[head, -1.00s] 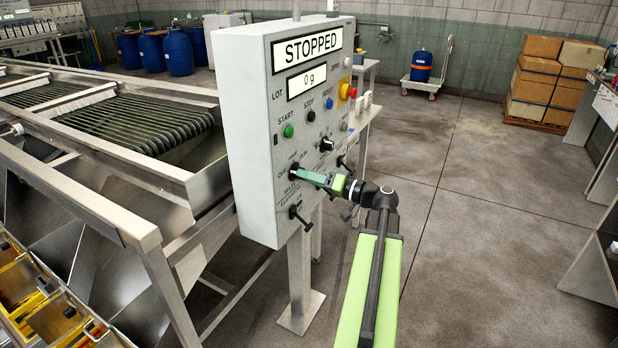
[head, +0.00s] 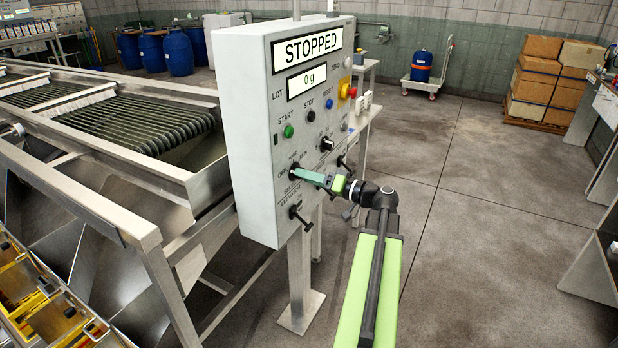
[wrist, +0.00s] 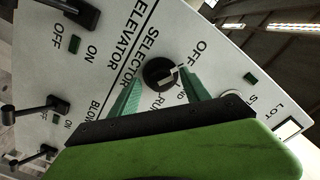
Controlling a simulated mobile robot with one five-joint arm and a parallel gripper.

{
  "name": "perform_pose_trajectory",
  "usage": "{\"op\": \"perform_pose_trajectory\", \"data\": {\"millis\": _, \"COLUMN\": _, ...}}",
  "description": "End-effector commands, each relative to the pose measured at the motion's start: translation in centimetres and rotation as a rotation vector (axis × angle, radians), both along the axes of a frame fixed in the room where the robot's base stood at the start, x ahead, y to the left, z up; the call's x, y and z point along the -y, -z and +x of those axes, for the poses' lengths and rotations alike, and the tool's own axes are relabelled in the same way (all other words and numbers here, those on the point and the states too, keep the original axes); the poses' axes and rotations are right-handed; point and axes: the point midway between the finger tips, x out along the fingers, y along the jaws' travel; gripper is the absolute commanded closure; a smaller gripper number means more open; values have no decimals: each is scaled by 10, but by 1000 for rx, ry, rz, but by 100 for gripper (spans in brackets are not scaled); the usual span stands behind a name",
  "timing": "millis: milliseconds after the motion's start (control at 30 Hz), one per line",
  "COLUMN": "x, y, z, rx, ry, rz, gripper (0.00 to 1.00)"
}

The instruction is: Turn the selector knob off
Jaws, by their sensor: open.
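The selector knob (wrist: 158,72) is round and black with a white pointer mark, on the pale control panel (head: 250,130). In the wrist view its mark points to the right, toward the middle label between OFF and RUN; the exact position is hard to tell. My gripper (wrist: 161,80) is open, with one green finger on each side of the knob. I cannot tell whether the fingers touch it. In the head view my gripper (head: 303,174) reaches the panel at the selector, and its fingers hide most of the knob.
The display (head: 307,48) reads STOPPED. A green start button (head: 288,131), other buttons and a red emergency stop (head: 352,92) sit above. Black lever switches (head: 298,214) stick out nearby. The roller machine (head: 130,130) stands left of the panel.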

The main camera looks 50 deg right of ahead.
Motion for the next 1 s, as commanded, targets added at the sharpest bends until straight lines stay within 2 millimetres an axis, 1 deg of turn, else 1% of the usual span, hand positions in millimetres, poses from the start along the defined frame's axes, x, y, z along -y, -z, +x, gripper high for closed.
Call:
{"op": "perform_pose_trajectory", "data": {"millis": 133, "x": 1, "y": 0, "z": -3, "rx": 1, "ry": 1, "rz": 0, "gripper": 45}}
{"op": "perform_pose_trajectory", "data": {"millis": 233, "x": 5, "y": 0, "z": -17, "rx": 0, "ry": 4, "rz": 0, "gripper": 45}}
{"op": "perform_pose_trajectory", "data": {"millis": 367, "x": 13, "y": 0, "z": -48, "rx": 1, "ry": 5, "rz": 0, "gripper": 45}}
{"op": "perform_pose_trajectory", "data": {"millis": 400, "x": 15, "y": 0, "z": -60, "rx": 0, "ry": 6, "rz": 0, "gripper": 45}}
{"op": "perform_pose_trajectory", "data": {"millis": 600, "x": 29, "y": 0, "z": -115, "rx": 0, "ry": 4, "rz": 0, "gripper": 45}}
{"op": "perform_pose_trajectory", "data": {"millis": 700, "x": 35, "y": 0, "z": -138, "rx": 0, "ry": 4, "rz": 0, "gripper": 45}}
{"op": "perform_pose_trajectory", "data": {"millis": 833, "x": 40, "y": 0, "z": -158, "rx": 1, "ry": 2, "rz": 0, "gripper": 45}}
{"op": "perform_pose_trajectory", "data": {"millis": 1000, "x": 42, "y": 0, "z": -169, "rx": 1, "ry": 1, "rz": 0, "gripper": 45}}
